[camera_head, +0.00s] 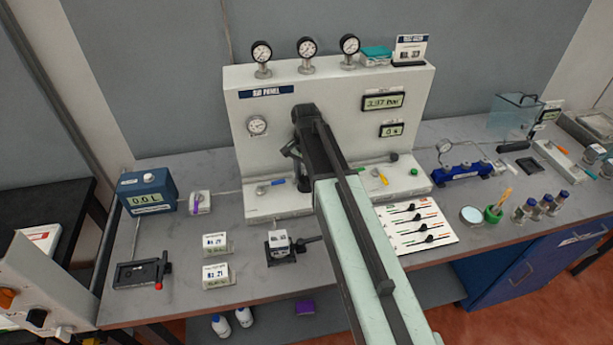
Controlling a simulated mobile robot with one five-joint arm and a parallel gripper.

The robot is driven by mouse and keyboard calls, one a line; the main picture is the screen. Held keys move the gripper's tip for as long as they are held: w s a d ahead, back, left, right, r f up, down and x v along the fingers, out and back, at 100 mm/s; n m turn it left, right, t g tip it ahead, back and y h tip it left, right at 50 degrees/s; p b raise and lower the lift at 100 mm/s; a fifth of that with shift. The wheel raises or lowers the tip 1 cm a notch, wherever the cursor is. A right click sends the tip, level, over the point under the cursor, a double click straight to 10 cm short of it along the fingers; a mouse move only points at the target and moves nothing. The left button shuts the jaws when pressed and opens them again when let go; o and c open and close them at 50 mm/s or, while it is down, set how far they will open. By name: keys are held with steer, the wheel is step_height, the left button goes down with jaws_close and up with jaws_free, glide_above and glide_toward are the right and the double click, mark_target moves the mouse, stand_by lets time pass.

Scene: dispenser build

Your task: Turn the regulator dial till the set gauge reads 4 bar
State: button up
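My gripper (291,151) is at the face of the white panel (335,88), left of its middle, at the end of my dark and pale-green arm. The arm hides the panel behind it, and I cannot make out the regulator dial. I cannot tell whether the fingers are open, shut or touching anything. A round gauge (257,125) is on the panel's left face; its reading is too small to tell. A digital display (383,101) at the upper right seems to read about 3 bar, with blurred digits. I cannot tell which is the set gauge.
Several round gauges (307,48) stand on the panel's top edge. A lower display (391,130) shows a small percent value. A ledge with coloured-handled valves (277,183) juts out below. A sloped slider board (415,224) lies right of my arm. A blue meter (148,192) stands left.

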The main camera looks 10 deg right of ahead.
mark_target(306, 176)
steer(key=shift+o, duration=1.2)
step_height(306, 176, up, 8)
steer(key=p, duration=0.8)
steer(key=shift+f, duration=0.15)
